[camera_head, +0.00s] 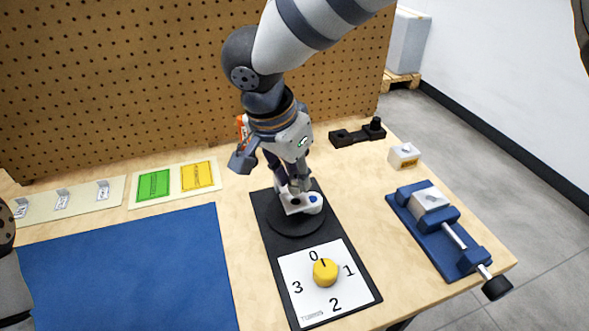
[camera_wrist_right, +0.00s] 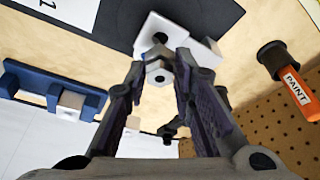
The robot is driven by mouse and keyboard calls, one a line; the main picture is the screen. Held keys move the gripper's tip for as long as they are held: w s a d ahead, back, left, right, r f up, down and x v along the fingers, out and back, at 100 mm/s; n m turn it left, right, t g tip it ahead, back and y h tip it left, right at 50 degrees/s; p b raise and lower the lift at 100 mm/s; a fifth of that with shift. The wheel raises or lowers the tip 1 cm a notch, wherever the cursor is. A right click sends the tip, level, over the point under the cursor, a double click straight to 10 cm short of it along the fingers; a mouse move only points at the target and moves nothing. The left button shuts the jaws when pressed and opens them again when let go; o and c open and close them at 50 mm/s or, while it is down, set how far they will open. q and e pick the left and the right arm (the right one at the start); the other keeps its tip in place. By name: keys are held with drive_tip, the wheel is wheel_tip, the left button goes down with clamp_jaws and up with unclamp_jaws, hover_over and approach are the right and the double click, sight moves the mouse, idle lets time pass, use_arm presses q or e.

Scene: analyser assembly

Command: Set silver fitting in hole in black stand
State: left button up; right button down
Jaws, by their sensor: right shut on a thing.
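My right gripper (camera_head: 288,180) points down over a white block (camera_head: 303,203) that sits on a round black turntable (camera_head: 276,222). In the right wrist view the right gripper (camera_wrist_right: 160,72) is shut on a small silver fitting (camera_wrist_right: 158,76) with a hole in its face. The fitting is just in front of the white block (camera_wrist_right: 152,27), near its dark round hole; I cannot tell whether they touch. A low black stand (camera_head: 345,138) lies at the back right, with a round knob-like part at one end.
A yellow dial (camera_head: 325,271) is on the numbered plate in front of the turntable. A blue vise (camera_head: 433,233) and white block (camera_head: 404,156) are at the right. An orange paint container (camera_wrist_right: 298,86) stands behind the gripper. The blue mat (camera_head: 130,270) is clear.

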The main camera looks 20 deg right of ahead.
use_arm(q)
drive_tip(key=shift+w+r, duration=0.1)
use_arm(e)
drive_tip(key=shift+f, duration=0.3)
drive_tip(key=shift+f, duration=0.2)
idle(0.3)
use_arm(q)
drive_tip(key=shift+w+r, duration=0.2)
idle(0.3)
use_arm(e)
drive_tip(key=shift+f, duration=0.25)
drive_tip(key=shift+f, duration=0.25)
use_arm(q)
drive_tip(key=shift+w+r+p, duration=0.1)
drive_tip(key=shift+p, duration=0.2)
use_arm(e)
drive_tip(key=shift+f, duration=0.3)
idle(0.5)
use_arm(q)
drive_tip(key=shift+w+r+t, duration=0.2)
drive_tip(key=shift+w+t, duration=0.05)
drive_tip(key=shift+t, duration=0.05)
use_arm(e)
drive_tip(key=shift+f, duration=0.1)
idle(0.6)
